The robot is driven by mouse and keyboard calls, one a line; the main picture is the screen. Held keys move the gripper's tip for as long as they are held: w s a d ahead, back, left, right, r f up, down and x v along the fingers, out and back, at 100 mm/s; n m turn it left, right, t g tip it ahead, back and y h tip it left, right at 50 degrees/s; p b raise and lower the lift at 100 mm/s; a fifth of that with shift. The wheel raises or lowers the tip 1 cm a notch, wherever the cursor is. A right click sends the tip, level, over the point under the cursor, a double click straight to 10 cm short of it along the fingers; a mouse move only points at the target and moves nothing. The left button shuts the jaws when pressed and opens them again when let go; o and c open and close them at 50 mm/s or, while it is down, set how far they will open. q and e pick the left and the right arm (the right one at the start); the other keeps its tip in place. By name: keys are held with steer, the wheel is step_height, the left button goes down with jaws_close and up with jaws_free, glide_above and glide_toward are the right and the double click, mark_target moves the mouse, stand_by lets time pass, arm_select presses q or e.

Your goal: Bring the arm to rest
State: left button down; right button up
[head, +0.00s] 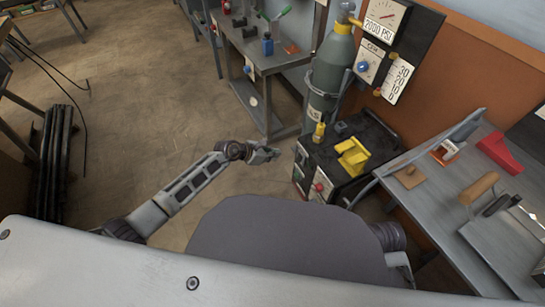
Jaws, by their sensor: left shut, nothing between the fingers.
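My left arm reaches from the lower left towards the middle of the head view. Its left gripper (265,155) is shut and empty, held out over the floor just left of the black welding machine (345,158). It appears apart from the machine, though the gap in depth is hard to judge. Of my right arm only a joint shows at the lower right, behind my own body; the right gripper is not visible.
A grey gas cylinder (332,65) stands behind the machine, which bears a yellow block (352,157). A cluttered grey workbench (435,205) fills the right. A grey shelf table (262,65) stands at the back. Dark bars (55,160) lie at left. Brown floor (150,90) is open between.

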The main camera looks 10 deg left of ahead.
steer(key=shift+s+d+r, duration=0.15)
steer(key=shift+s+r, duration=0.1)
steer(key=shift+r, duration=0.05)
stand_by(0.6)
